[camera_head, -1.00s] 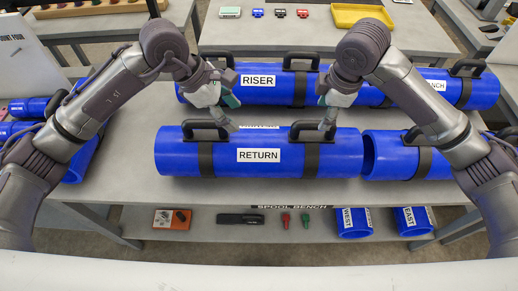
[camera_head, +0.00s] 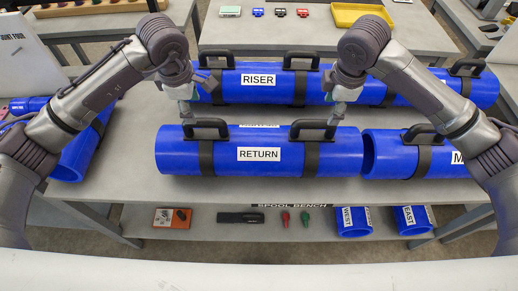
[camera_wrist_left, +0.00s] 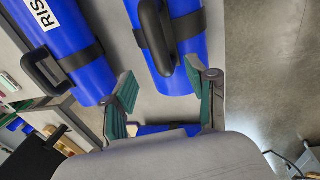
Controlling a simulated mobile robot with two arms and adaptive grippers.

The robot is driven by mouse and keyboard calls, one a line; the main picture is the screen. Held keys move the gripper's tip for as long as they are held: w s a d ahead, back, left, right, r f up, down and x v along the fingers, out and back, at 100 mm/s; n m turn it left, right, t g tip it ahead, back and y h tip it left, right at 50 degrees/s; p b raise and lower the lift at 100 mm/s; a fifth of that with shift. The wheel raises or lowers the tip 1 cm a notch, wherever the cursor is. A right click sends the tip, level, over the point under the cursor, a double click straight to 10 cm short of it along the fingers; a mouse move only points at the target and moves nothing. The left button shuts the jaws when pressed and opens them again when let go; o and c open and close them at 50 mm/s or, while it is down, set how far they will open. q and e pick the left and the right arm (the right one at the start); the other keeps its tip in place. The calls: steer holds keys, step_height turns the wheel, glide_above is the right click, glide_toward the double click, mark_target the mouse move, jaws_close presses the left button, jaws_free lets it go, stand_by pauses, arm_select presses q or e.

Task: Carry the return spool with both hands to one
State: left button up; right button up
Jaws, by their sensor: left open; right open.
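The return spool (camera_head: 230,157) is a thick blue pipe with a white RETURN label. It lies across the front of the bench and has two black strap handles, a left one (camera_head: 205,126) and a right one (camera_head: 313,126). My left gripper (camera_head: 197,97) is open and empty, just behind and above the left handle. My right gripper (camera_head: 334,103) is open, above and behind the right handle's right end. In the left wrist view a blue pipe with a black handle, seemingly the return spool (camera_wrist_left: 185,80), lies beyond the open fingers (camera_wrist_left: 165,100), apart from them.
The riser spool (camera_head: 259,92) lies behind on the grey bench (camera_head: 130,150). Another blue spool (camera_head: 390,160) sits close to the return spool's right end. The lower shelf holds small tools and the WEST (camera_head: 352,224) and EAST (camera_head: 410,222) pipes. A yellow tray (camera_head: 362,15) stands on the back table.

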mark_target(198, 120)
arm_select(q)
steer(key=f, duration=0.3)
steer(key=w+f, duration=0.1)
steer(key=f, duration=0.2)
steer(key=w+f, duration=0.1)
steer(key=f, duration=0.2)
arm_select(e)
steer(key=f, duration=0.3)
steer(key=w+f, duration=0.1)
steer(key=f, duration=0.2)
steer(key=w+f, duration=0.1)
steer(key=f, duration=0.2)
arm_select(q)
steer(key=shift+s, duration=0.1)
arm_select(e)
steer(key=shift+s, duration=0.1)
arm_select(q)
jaws_close()
arm_select(e)
jaws_close()
